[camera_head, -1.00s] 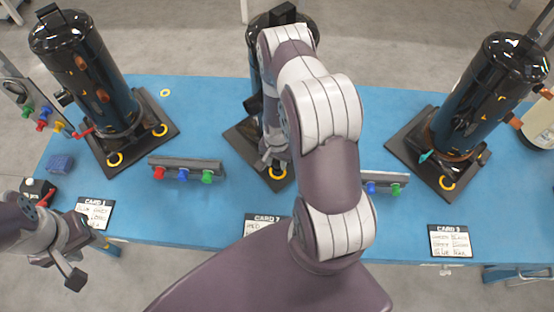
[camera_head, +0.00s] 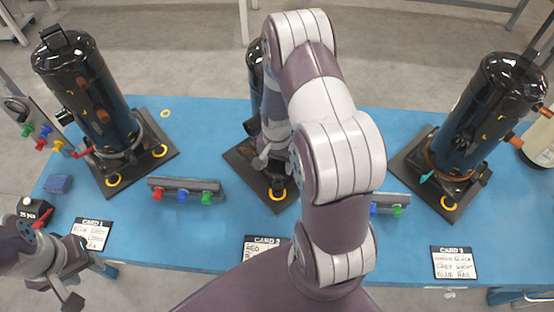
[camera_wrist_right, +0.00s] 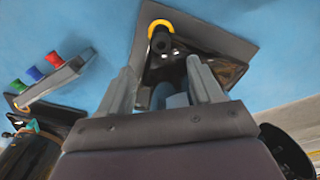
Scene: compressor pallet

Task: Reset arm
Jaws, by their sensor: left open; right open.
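My right arm rises through the middle of the head view and hides much of the middle compressor (camera_head: 255,85). My right gripper (camera_head: 270,160) points down at the base of that compressor. In the right wrist view its two fingers (camera_wrist_right: 165,85) are apart, with the black base plate (camera_wrist_right: 215,30) and a yellow ring (camera_wrist_right: 162,25) beyond them. I cannot tell whether it touches anything. My left gripper (camera_head: 75,275) is open and empty at the lower left, off the table's front edge near card 1 (camera_head: 92,234).
A blue table (camera_head: 350,245) carries black compressors at left (camera_head: 90,95) and right (camera_head: 490,115) on dark plates. A rack with coloured plugs (camera_head: 185,190) lies left of centre; another (camera_head: 392,203) is partly hidden.

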